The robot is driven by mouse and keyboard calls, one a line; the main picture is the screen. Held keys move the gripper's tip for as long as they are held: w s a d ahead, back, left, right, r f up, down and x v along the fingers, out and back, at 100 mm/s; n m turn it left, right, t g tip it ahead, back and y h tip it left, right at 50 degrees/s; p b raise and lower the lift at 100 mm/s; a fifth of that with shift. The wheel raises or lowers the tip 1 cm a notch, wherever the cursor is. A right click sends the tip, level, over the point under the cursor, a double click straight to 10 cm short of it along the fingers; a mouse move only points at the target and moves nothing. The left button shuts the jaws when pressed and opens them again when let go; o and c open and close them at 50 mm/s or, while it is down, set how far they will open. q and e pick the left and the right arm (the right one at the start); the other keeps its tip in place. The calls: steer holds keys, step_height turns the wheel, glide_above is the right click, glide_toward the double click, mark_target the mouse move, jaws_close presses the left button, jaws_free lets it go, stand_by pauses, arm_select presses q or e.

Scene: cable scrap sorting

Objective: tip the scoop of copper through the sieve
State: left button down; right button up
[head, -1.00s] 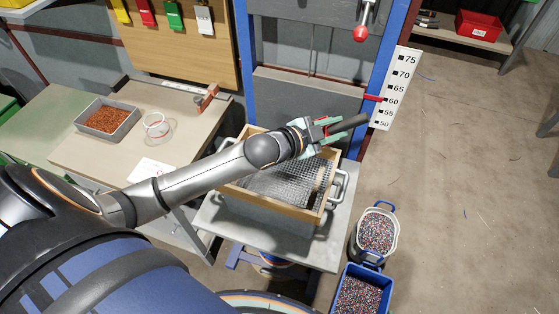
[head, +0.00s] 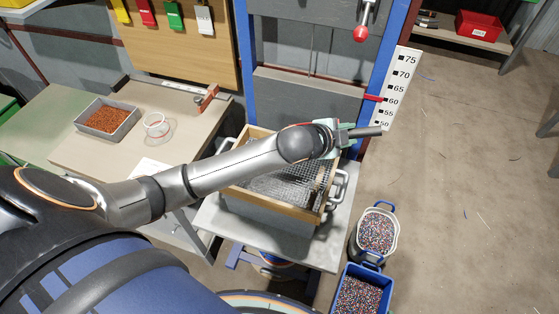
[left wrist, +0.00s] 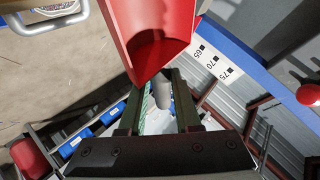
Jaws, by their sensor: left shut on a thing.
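The sieve has a wooden frame (head: 272,205) and a grey wire mesh (head: 272,188). It sits on a grey bin on the small table. In the head view the scoop's bowl is mostly hidden behind my arm. The left wrist view shows the red scoop (left wrist: 150,35) above my left gripper (left wrist: 160,88), its handle between the fingers. I see no copper in the visible part of the bowl. My right gripper is not in view.
A grey tray of copper granules (head: 134,121) and a clear round cup (head: 156,125) stand on the left bench. A blue-framed machine (head: 246,60) rises behind the sieve. Buckets of mixed granules (head: 376,233) stand on the floor at right.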

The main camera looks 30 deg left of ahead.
arm_select(q)
steer(key=shift+w+d+f+m+g+y, duration=0.2)
steer(key=shift+d+m+g+y, duration=0.1)
steer(key=shift+d+y, duration=0.1)
steer(key=shift+r, duration=0.1)
steer(key=shift+r, duration=1.45)
steer(key=shift+r, duration=0.1)
steer(key=s+a+r+n+y, duration=0.1)
steer(key=s+a+r, duration=0.2)
steer(key=r, duration=0.6)
steer(key=s+a+r+n+y, duration=0.1)
steer(key=s+a+r, duration=0.3)
steer(key=r, duration=0.5)
steer(key=shift+s+a+n+y, duration=0.15)
steer(key=shift+s+n+y, duration=0.15)
steer(key=shift+s, duration=0.45)
